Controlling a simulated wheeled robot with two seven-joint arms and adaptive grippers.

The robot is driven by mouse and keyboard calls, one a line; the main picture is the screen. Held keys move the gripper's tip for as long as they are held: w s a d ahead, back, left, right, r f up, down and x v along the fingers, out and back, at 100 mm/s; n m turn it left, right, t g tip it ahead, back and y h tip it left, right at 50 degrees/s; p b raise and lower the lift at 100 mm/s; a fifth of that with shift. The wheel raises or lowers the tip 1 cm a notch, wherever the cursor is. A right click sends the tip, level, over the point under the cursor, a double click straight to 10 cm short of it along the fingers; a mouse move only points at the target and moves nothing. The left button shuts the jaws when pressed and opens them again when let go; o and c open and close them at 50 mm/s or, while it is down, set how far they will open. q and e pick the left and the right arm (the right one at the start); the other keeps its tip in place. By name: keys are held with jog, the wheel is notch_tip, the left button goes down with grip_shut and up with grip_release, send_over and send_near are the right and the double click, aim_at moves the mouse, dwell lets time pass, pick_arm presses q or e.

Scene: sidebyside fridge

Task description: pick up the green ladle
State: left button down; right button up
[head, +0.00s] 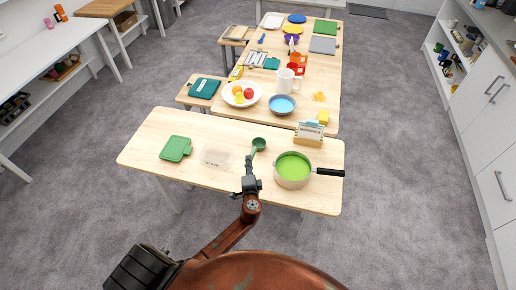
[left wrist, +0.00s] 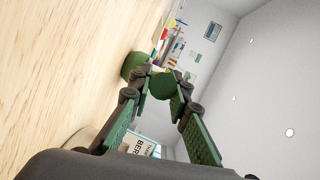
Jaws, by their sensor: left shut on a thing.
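The green ladle (head: 259,144) is on or just above the near table, between a clear tub and a pot. Its dark green bowl points away from me and its handle comes back toward my left gripper (head: 249,181). In the left wrist view the bowl (left wrist: 133,65) shows beyond the fingers, close to the wooden surface. The left gripper (left wrist: 165,86) is shut on the ladle's handle. I cannot tell whether the bowl touches the table. My right gripper is not in view.
A pot (head: 293,170) of green liquid, with a black handle, stands just right of the ladle. A clear tub (head: 217,155) and a green lid or board (head: 175,148) lie to the left. A wooden card holder (head: 308,136) stands behind the pot. The table's left end is bare.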

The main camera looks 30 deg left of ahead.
pick_arm(q)
jog(key=shift+r, duration=0.1)
jog(key=shift+r, duration=0.55)
jog(key=s+d+r+p, duration=0.1)
jog(key=s+d+r, duration=0.1)
jog(key=s+r, duration=0.9)
jog(key=s, duration=0.2)
jog(key=shift+s+d+r, duration=0.25)
jog(key=shift+s+r, duration=0.1)
jog(key=shift+s, duration=0.05)
dwell(0.5)
